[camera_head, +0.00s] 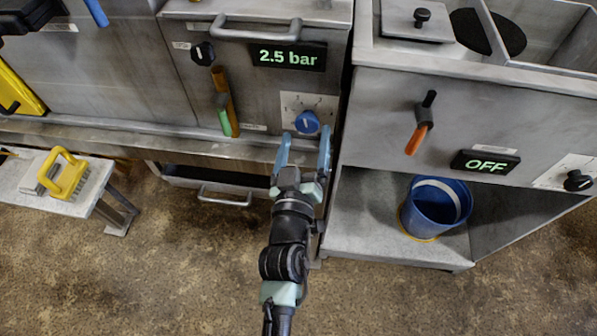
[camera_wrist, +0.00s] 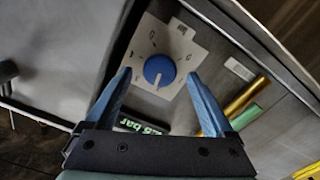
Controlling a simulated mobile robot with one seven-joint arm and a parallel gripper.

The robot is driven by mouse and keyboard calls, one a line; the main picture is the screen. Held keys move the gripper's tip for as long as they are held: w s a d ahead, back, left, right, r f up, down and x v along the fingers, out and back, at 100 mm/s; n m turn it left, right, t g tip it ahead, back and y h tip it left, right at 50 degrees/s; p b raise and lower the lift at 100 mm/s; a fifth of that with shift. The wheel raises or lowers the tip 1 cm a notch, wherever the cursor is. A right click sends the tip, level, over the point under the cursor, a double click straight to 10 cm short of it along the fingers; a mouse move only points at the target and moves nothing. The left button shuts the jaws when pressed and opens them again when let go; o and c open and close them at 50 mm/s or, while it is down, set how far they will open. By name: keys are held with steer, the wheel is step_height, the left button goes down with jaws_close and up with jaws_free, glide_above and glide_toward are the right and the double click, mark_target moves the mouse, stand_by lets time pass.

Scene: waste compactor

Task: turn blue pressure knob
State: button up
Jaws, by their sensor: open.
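The blue pressure knob (camera_head: 307,122) sits on a pale dial plate (camera_head: 293,103) on the front of the left metal cabinet. In the wrist view the knob (camera_wrist: 159,70) shows a white pointer line, and marks ring it on the plate. My gripper (camera_head: 305,138) is open and empty in front of the panel, pointing at the knob. In the wrist view the two blue fingers of my gripper (camera_wrist: 157,84) stand to the left and right of the knob, with gaps on both sides. I cannot tell how far the fingertips are from the panel. A display (camera_head: 288,56) reads 2.5 bar.
Orange and green handles (camera_head: 223,100) are on the panel left of the knob. The right unit has an orange-handled lever (camera_head: 418,137), an OFF display (camera_head: 485,163) and a black knob (camera_head: 578,181). A blue bucket (camera_head: 436,207) stands on its shelf. A drawer handle (camera_head: 224,198) lies below.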

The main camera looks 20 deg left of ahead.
steer(key=v, duration=1)
steer(key=shift+b, duration=0.35)
steer(key=shift+r, duration=0.1)
steer(key=w+d+r+m+t+h, duration=0.1)
steer(key=w+d+r+m+t, duration=0.15)
steer(key=r, duration=0.65)
steer(key=w+d+r+m+t+h, duration=0.1)
steer(key=w+d+r+h, duration=0.15)
steer(key=r, duration=0.65)
steer(key=w+d+r+m+t, duration=0.2)
steer(key=w+d+r, duration=0.15)
steer(key=r, duration=0.55)
steer(key=s+d+r+m+t+p, duration=0.1)
steer(key=s+r+p, duration=0.2)
steer(key=r, duration=0.9)
steer(key=s+d+r+t+h+p, duration=0.1)
steer(key=r+p, duration=0.5)
steer(key=r, duration=0.7)
steer(key=s+d+r+m+t+p, duration=0.1)
steer(key=s+r+p, duration=0.3)
steer(key=r, duration=0.8)
steer(key=shift+s+d+r+m+t, duration=0.4)
steer(key=shift+d+t, duration=0.1)
steer(key=shift+t, duration=0.25)
steer(key=shift+f+h, duration=0.2)
steer(key=shift+h, duration=0.05)
